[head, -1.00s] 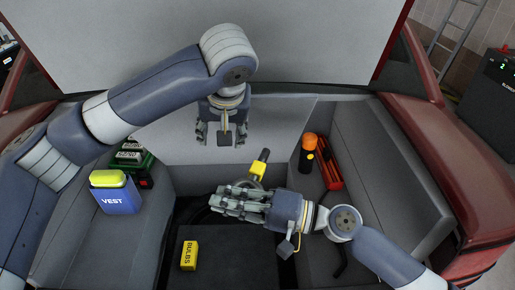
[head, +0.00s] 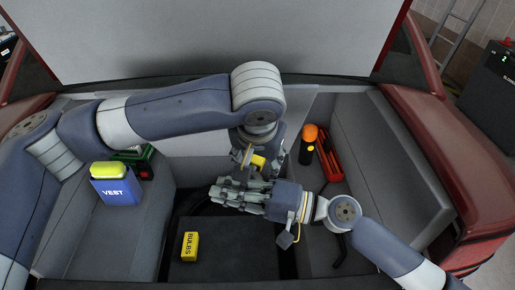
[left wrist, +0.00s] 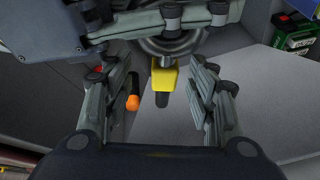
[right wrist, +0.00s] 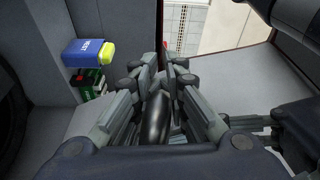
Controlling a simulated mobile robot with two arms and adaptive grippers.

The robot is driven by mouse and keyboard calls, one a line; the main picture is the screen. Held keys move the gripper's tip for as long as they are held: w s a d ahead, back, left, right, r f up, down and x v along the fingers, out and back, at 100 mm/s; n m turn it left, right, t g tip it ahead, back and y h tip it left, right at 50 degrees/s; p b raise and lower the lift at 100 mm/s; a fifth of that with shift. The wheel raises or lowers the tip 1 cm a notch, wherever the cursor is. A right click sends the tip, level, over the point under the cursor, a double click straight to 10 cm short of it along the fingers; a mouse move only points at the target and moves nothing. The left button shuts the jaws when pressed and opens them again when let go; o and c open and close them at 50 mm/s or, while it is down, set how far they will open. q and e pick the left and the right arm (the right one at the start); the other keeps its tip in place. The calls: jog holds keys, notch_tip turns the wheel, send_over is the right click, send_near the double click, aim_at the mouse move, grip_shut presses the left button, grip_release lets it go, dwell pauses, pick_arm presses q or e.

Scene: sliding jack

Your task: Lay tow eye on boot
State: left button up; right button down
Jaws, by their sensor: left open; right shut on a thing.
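The tow eye is a dark ring with a yellow collar (left wrist: 164,77) and a black tip (left wrist: 162,100). Its yellow part also shows in the head view (head: 258,162). My right gripper (head: 226,192) is shut on its ring end, above the boot's dark floor (head: 240,245). The right wrist view shows a black part (right wrist: 156,118) between the fingers. My left gripper (left wrist: 158,75) is open. Its fingers stand on either side of the yellow collar and black tip, with gaps visible. The fingers hide part of the ring.
A yellow bulbs box (head: 190,246) lies on the boot floor. A blue vest pack (head: 117,187) and a green box (head: 137,158) stand on the left. An orange and black torch (head: 308,145) and a red tool (head: 330,160) lie on the right. The floor's middle is clear.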

pick_arm(q)
jog(key=shift+x, duration=1.45)
jog(key=shift+c, duration=0.3)
jog(key=shift+s+d, duration=0.1)
grip_shut()
pick_arm(e)
jog(key=shift+r, duration=0.1)
jog(key=c, duration=1.5)
grip_release()
pick_arm(q)
jog(key=shift+r, duration=0.1)
pick_arm(e)
jog(key=shift+o, duration=0.2)
